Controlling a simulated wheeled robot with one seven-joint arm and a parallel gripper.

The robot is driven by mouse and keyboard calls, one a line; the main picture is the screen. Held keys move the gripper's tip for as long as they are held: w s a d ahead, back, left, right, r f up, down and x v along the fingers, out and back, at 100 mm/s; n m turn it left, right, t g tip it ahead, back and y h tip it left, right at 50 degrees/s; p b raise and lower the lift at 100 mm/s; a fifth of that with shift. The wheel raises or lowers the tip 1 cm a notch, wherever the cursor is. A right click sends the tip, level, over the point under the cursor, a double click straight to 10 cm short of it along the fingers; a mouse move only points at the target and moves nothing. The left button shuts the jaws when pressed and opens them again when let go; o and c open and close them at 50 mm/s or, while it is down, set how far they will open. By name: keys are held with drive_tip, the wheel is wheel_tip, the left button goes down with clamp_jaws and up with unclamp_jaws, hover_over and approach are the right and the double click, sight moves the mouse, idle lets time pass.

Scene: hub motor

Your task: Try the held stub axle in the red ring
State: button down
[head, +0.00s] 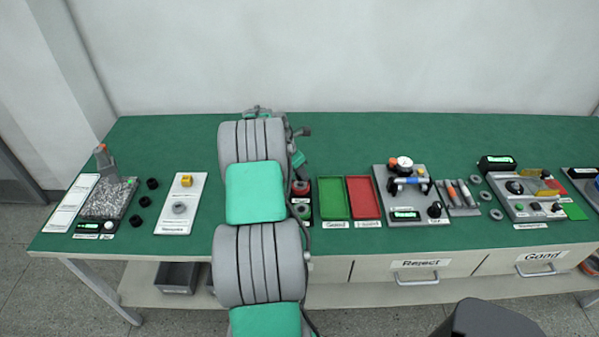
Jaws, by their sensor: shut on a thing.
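My arm reaches across the bench in the head view and covers much of the work spot. My gripper (299,167) shows only as a small part at the right edge of the arm, and it is shut on the stub axle. The fingertips and the axle are too small and covered to make out. A small red round part (300,187), which looks like the red ring, sits just below the gripper on a dark stand. A grey round part lies in front of it. I cannot tell whether the axle touches the ring.
Right of the arm lie a green tray (332,199), a red tray (363,197) and a grey gauge station (411,214). Left are a white board (182,214), several black rings and a gritty plate (108,200). Bare green bench (400,140) runs along the back.

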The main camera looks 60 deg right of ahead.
drive_tip(key=shift+f+b, duration=0.6)
drive_tip(key=shift+f, duration=0.75)
idle(1.0)
drive_tip(key=shift+r, duration=0.1)
idle(0.9)
drive_tip(key=shift+r+p, duration=1.45)
drive_tip(key=shift+r, duration=0.05)
drive_tip(key=shift+r+p, duration=1.6)
drive_tip(key=shift+r, duration=0.3)
